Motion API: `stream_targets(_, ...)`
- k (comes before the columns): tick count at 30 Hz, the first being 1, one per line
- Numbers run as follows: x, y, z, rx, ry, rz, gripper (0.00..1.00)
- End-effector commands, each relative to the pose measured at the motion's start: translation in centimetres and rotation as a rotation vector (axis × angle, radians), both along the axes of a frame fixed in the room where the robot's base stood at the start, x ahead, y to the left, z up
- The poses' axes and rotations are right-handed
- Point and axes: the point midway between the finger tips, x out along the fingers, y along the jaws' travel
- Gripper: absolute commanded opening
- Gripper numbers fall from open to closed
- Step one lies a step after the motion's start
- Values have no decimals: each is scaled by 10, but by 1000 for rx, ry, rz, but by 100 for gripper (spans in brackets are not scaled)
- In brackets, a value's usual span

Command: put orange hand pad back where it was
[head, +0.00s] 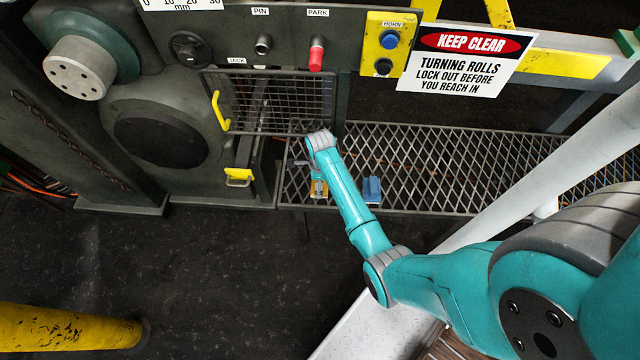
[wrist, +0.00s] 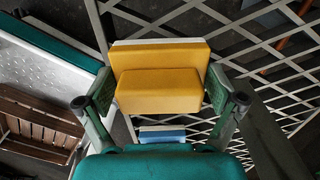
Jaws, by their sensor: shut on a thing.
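The orange hand pad (wrist: 160,88) is a stepped orange block with a pale backing strip along its far edge. My gripper (wrist: 160,80) is shut on it, one finger at each side. In the head view, the orange pad (head: 318,189) shows small below the end of my arm, over the left part of the metal grating. The fingers are small and partly hidden there. I cannot tell whether the pad touches the grating. A blue pad (head: 372,190) is to its right near the grating's front edge, and also shows in the wrist view (wrist: 162,135), partly covered by my gripper.
The grating walkway (head: 450,160) runs right from the machine. Above are a red PARK knob (head: 316,54), a yellow HORN box (head: 387,45) and a KEEP CLEAR sign (head: 465,58).

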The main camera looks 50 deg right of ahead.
Motion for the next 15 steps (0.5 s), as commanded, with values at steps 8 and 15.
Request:
stream_targets(8,1,0,-18,-1,-2,0,61)
stream_targets(15,1,0,-20,-1,-1,0,61)
